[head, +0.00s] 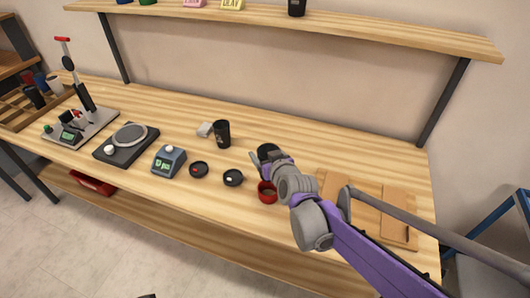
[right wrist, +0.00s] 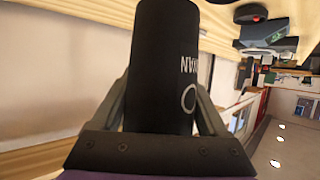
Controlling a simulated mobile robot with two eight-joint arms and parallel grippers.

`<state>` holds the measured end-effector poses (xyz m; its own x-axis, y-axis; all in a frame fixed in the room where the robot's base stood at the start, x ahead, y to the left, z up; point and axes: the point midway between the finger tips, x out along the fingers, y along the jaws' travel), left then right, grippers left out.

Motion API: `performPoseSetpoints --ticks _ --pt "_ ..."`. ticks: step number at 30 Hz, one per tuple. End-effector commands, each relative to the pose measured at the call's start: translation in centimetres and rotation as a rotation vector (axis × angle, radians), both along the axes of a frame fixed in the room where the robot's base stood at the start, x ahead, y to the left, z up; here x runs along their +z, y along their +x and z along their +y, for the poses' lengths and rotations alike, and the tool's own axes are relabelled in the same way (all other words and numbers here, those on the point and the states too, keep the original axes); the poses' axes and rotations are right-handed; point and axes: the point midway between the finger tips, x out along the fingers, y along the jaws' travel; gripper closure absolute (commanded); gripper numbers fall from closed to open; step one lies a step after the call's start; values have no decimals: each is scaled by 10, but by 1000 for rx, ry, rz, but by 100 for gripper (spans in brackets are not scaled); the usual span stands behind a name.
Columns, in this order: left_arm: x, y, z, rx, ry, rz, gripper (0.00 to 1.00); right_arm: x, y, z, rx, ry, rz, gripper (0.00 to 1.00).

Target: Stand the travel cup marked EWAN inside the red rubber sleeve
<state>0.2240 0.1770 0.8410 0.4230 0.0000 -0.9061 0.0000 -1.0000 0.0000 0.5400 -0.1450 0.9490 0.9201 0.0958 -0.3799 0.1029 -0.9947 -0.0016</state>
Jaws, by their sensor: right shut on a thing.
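My right gripper (head: 270,163) is shut on a black travel cup (head: 267,150). In the right wrist view the cup (right wrist: 165,65) sits between the two fingers and carries pale lettering, partly turned away; the end of a name like "WAN" shows. The red rubber sleeve (head: 267,193) is a short open ring on the bench, just below the gripper and cup in the head view, partly covered by my wrist. I cannot tell how high the cup is above the bench. It appears outside the sleeve. My left gripper is not in view.
Another black cup (head: 222,133) stands on the bench (head: 330,160) beside a small pale block (head: 205,130). Two dark round discs (head: 199,170) (head: 232,177) lie left of the sleeve. A grey device (head: 169,161) is further left; brown boards (head: 398,215) lie right.

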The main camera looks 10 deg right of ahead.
Motion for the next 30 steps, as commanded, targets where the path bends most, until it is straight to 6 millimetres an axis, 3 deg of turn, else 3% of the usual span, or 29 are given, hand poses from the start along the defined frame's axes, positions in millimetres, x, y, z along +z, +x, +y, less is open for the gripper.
performPoseSetpoints --ticks 11,22,30 --pt "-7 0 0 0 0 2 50 -9 0 0 0 0 0 45" --pt "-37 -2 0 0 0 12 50 -44 0 0 0 0 1 45" --pt "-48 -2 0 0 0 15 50 -61 1 0 0 0 0 45"
